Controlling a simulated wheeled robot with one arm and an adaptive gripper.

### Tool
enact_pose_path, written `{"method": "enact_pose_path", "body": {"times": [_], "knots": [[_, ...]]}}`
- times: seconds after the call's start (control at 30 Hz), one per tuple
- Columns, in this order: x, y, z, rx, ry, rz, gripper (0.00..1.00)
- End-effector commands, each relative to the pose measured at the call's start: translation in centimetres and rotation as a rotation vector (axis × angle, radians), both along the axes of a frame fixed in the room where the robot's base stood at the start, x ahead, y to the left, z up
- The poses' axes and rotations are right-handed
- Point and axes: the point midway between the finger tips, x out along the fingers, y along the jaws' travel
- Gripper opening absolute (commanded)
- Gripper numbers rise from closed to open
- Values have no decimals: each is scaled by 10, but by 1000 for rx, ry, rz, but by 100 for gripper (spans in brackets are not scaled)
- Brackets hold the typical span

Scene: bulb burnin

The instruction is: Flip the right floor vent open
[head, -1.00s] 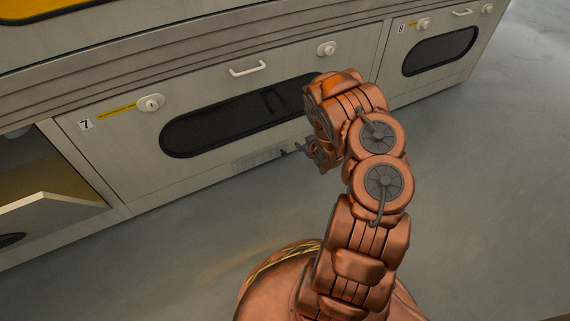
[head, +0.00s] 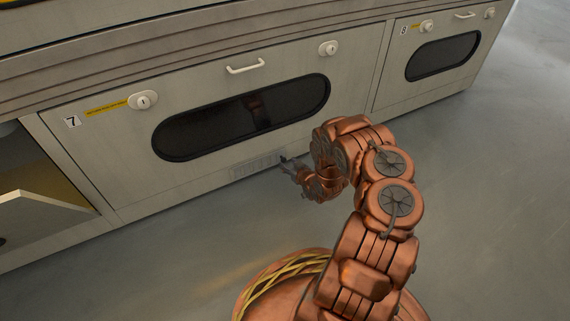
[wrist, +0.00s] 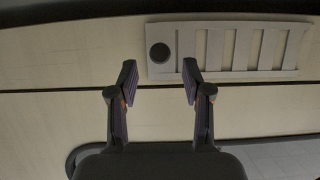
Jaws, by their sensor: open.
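A slotted grey vent (head: 257,164) sits low on the front panel of compartment 7, just above the floor. In the wrist view the vent (wrist: 262,48) lies flat against the panel, with several slots and a dark round knob (wrist: 160,53) at its left end. My gripper (head: 290,164) is at the vent's right end in the head view. In the wrist view my gripper (wrist: 159,78) is open and empty, with the knob just beyond the gap between its fingertips. I see no contact, and the exact distance is hard to tell.
Above the vent are a dark oval window (head: 240,115), a white handle (head: 245,67) and round locks (head: 143,100). An open hatch (head: 45,215) juts out at the left. Compartment 8 (head: 442,55) is at the right. The grey floor in front is clear.

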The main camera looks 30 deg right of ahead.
Motion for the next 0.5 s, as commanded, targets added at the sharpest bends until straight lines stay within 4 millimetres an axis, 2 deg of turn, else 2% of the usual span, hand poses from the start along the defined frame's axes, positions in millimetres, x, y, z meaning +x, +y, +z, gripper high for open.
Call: {"method": "enact_pose_path", "body": {"times": [0.2,0.5], "knots": [[25,-3,-12,0,-4,-1,49],[34,-3,-14,1,-1,0,49]]}}
